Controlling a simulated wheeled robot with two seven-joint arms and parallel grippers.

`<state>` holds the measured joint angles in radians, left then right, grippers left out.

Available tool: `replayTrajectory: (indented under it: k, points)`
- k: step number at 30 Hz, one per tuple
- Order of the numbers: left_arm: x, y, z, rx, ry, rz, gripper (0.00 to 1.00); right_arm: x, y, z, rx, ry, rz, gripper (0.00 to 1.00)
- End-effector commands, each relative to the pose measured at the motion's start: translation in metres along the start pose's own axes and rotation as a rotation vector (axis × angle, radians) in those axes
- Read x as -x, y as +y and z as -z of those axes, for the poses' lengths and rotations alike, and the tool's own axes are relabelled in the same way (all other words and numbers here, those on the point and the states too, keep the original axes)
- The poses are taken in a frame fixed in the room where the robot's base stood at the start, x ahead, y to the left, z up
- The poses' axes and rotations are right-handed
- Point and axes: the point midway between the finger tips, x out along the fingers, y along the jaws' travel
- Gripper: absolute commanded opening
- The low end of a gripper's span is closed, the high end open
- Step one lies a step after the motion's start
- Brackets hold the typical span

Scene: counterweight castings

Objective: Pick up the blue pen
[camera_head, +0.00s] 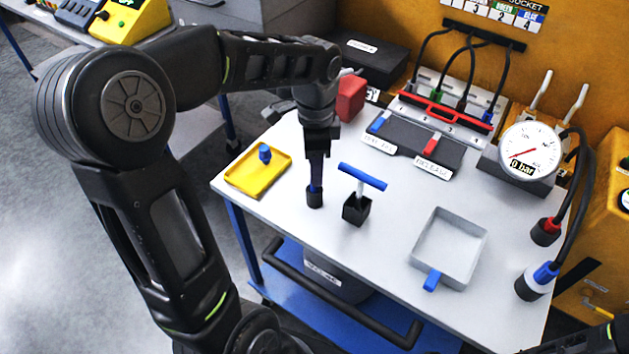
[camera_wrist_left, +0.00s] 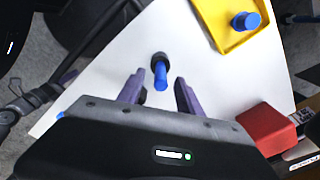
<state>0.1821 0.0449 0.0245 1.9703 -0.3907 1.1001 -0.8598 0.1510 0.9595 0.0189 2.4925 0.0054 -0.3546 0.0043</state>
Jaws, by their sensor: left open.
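The blue pen (camera_wrist_left: 160,76) stands in a small round black holder (camera_head: 314,199) on the white table. In the head view only a little of the pen (camera_head: 315,187) shows, under my left gripper (camera_head: 316,172). My left gripper points down over the holder. In the left wrist view its two fingers (camera_wrist_left: 157,86) are open, one on each side of the pen, with gaps between. I cannot tell how far down the pen they reach. My right gripper is not in view.
A yellow tray (camera_head: 240,183) with a blue knob lies left of the holder. A blue T-handle (camera_head: 362,177) in a black block (camera_head: 356,211) stands close on the right. A grey tray (camera_head: 416,243) and a gauge (camera_head: 531,150) are farther right. A red block (camera_head: 350,97) is behind.

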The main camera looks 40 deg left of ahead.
Motion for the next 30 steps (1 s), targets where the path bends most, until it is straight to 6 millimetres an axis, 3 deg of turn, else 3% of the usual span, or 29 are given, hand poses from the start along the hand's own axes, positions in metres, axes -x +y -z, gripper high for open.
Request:
replayTrajectory:
  k: [12, 30]
  points:
    - [-0.049, 0.0, -0.002, 0.001, -0.002, -0.003, 0.42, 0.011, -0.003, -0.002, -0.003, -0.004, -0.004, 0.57]
    - [-0.05, -0.001, -0.002, 0.001, -0.001, -0.001, 0.42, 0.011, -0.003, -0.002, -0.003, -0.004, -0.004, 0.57]
